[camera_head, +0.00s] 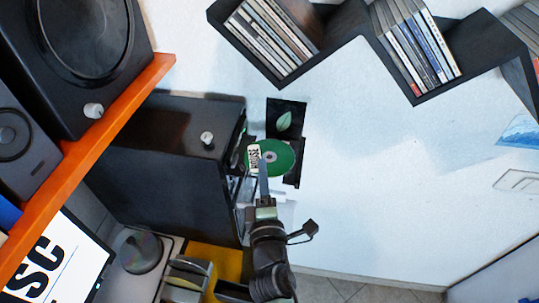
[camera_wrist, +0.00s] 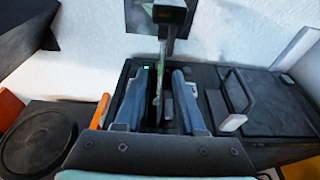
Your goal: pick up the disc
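The green disc (camera_head: 283,158) with a pale centre and a white lettered label stands in front of the white wall, beside the dark case. My gripper (camera_head: 263,165) reaches up to it, and its fingers overlap the disc's left part. In the wrist view my gripper (camera_wrist: 160,97) has its two blue-grey fingers wide apart. A thin upright greenish edge, which looks like the disc (camera_wrist: 160,82) seen edge-on, lies between them with gaps on both sides. What supports the disc is hard to make out.
A large black case (camera_head: 160,175) is close on the left. An orange shelf (camera_head: 85,165) carries speakers. Black wall shelves (camera_head: 345,37) hold several disc cases above. A black leaf picture (camera_head: 287,104) is just above the disc.

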